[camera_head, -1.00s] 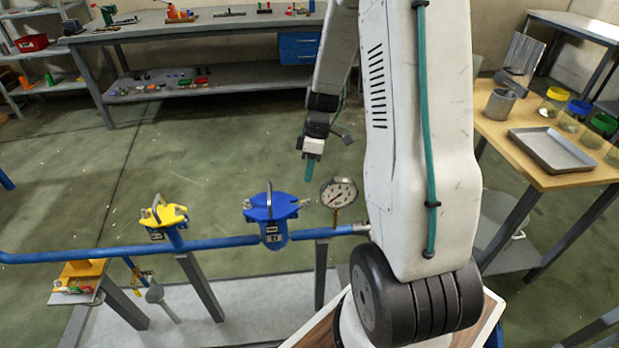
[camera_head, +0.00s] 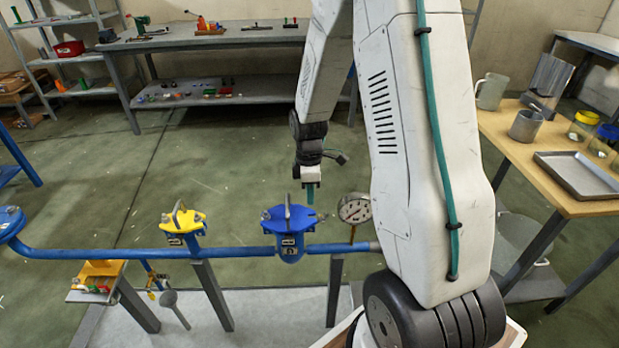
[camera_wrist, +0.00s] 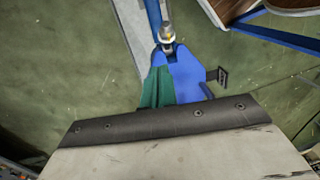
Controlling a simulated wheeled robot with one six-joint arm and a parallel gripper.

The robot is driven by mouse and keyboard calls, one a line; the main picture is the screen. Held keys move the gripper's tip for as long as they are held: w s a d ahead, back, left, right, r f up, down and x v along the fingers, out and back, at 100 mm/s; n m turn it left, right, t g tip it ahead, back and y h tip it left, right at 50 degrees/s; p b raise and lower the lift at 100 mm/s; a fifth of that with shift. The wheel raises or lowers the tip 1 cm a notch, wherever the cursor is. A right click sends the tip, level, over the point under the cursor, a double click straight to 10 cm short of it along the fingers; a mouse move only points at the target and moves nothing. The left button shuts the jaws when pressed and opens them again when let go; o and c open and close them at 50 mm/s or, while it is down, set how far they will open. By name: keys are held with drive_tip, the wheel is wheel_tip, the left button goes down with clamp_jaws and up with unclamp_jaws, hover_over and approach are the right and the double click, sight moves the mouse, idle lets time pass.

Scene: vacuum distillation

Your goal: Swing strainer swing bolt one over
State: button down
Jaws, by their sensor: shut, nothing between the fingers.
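A blue strainer with a lid and an upright handle (camera_head: 289,222) sits on the blue pipe in the head view. A small metal swing bolt (camera_head: 321,216) sticks out at the right of its lid. My gripper (camera_head: 310,194) points down with its teal fingers shut and empty, just above or behind the lid's right side. Whether it touches the bolt cannot be told. In the wrist view the teal fingers (camera_wrist: 157,90) overlap the left of the blue strainer (camera_wrist: 187,72).
A yellow-lidded fitting (camera_head: 184,222) is to the left on the same pipe (camera_head: 110,254). A wooden table (camera_head: 510,140) with a tray and jars is at right. Open floor lies behind.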

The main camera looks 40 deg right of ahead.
sight(320, 220)
drive_tip(key=s+f, duration=0.1)
drive_tip(key=s+d+f, duration=0.1)
drive_tip(key=shift+s+d+f, duration=0.15)
drive_tip(key=shift+s+f, duration=0.15)
drive_tip(key=shift+s, duration=0.05)
drive_tip(key=shift+s+d+f, duration=0.4)
drive_tip(key=shift+d, duration=0.15)
drive_tip(key=shift+s+d+f, duration=0.35)
drive_tip(key=shift+d+f, duration=0.05)
drive_tip(key=shift+d, duration=0.15)
drive_tip(key=shift+r, duration=0.1)
